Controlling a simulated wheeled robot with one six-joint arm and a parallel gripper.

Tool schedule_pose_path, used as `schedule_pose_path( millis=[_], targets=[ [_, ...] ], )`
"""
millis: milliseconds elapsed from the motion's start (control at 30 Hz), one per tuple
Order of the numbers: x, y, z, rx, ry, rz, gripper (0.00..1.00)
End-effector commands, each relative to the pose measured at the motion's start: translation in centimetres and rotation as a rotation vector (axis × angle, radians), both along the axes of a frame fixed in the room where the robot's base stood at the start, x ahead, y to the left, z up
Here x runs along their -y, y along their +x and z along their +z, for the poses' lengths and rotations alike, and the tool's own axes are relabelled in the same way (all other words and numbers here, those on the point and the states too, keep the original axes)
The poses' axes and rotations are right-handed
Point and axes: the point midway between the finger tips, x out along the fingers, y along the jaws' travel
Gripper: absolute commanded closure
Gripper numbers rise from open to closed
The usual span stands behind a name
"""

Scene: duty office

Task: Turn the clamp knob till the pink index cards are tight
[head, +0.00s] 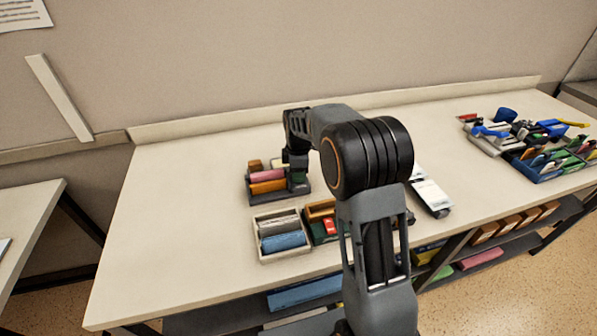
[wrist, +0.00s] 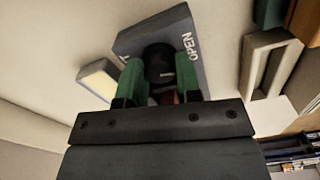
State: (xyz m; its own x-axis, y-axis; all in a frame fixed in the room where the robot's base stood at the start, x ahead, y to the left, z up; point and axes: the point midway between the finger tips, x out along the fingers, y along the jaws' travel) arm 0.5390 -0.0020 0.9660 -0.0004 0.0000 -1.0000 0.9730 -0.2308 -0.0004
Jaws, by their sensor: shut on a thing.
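The pink index cards (head: 267,175) stand in a dark clamp holder (head: 282,196) left of the middle of the table in the head view, behind a row of orange cards (head: 268,187). My gripper (head: 297,180) is at the holder's right end, mostly hidden by my own arm. In the wrist view its green fingers (wrist: 160,78) are shut on a round black knob (wrist: 160,62), one on each side. The knob sits on a grey face (wrist: 190,42) lettered "OPEN"; other lettering is cut off. The cards' tightness cannot be told.
A cream box (head: 258,258) with grey and blue contents stands in front of the holder. A small tray with red and green items (head: 322,230) is beside it. A white device (head: 432,195) lies to the right. Crowded trays (head: 535,150) fill the table's far right. The table's left is clear.

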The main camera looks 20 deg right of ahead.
Motion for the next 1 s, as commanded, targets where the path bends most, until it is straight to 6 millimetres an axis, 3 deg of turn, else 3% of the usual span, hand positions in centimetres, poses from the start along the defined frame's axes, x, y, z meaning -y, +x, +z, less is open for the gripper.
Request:
schedule_pose_path(
  millis=[200,533,567,600,800,1000],
  targets=[
    [0.00,0.01,0.05,0.001,0.000,-0.169,0.92],
    [0.01,0.03,0.04,0.001,0.000,-0.188,0.92],
    [0.01,0.03,0.04,0.001,0.000,-0.188,0.67],
    [0.01,0.03,0.04,0.001,0.000,-0.188,0.63],
    [0.00,0.02,0.03,0.001,0.000,-0.187,0.44],
    [-0.02,-0.01,0.00,0.000,0.000,-0.186,0.43]
  ],
)
